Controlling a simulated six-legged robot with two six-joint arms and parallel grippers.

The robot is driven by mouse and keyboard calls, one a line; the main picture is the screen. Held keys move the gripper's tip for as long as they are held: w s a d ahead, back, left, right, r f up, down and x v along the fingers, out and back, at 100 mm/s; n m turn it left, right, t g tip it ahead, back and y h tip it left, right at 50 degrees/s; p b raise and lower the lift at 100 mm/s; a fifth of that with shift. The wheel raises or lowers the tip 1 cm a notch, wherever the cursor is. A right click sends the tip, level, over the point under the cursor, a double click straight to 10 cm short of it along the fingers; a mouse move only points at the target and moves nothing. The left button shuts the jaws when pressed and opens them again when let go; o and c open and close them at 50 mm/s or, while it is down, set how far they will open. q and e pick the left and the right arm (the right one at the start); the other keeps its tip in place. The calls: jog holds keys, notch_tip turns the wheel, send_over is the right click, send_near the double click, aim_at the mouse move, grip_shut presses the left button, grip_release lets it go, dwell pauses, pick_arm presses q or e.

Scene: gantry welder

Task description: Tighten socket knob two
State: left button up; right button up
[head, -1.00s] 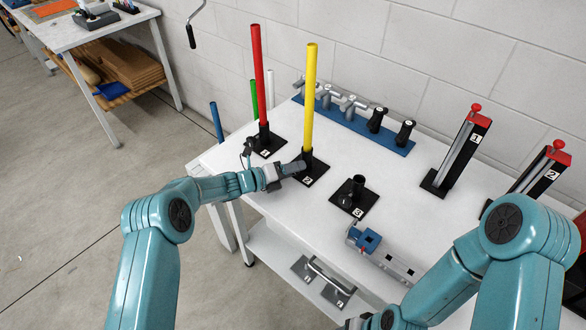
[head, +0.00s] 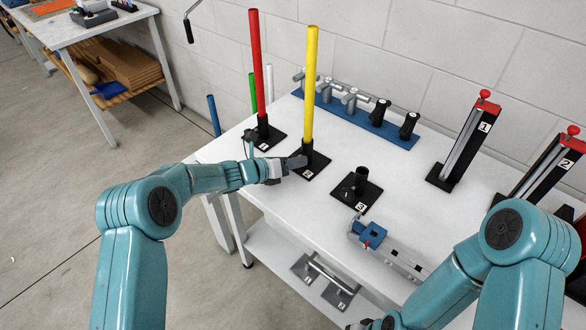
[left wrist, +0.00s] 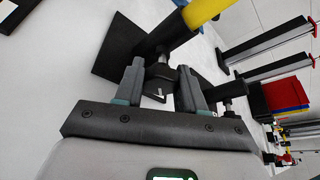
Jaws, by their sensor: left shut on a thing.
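Socket two is a black holder on a square black plate marked 2 (head: 318,168), with a yellow tube (head: 310,85) standing upright in it. My left gripper (head: 299,162) is at the left side of this socket, low over its plate. In the left wrist view, my left gripper (left wrist: 160,88) has its two fingers on either side of the small dark socket knob (left wrist: 159,72), shut on it. The black socket and the lower end of the yellow tube (left wrist: 203,12) show just beyond. The knob is hidden by the gripper in the head view.
Socket one (head: 263,132) holds a red tube to the left. Socket three (head: 361,187) is empty on the right. A blue rack (head: 365,125) stands behind, and a blue-and-grey clamp device (head: 372,235) lies near the front edge. My right arm is over the right front.

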pick_arm(q)
jog(key=shift+w+r+m+y+b, duration=0.1)
jog(key=shift+m+y+b, duration=0.5)
jog(key=shift+b, duration=0.7)
jog(key=shift+r, duration=0.1)
jog(key=shift+a+r, duration=0.1)
jog(key=o, duration=0.8)
jog(key=shift+s+a+b, duration=0.2)
jog(key=shift+b, duration=0.1)
jog(key=v, duration=1)
jog(key=b+v, duration=0.1)
jog(key=v, duration=0.4)
jog(key=shift+s+a, duration=0.15)
jog(key=shift+s, duration=0.25)
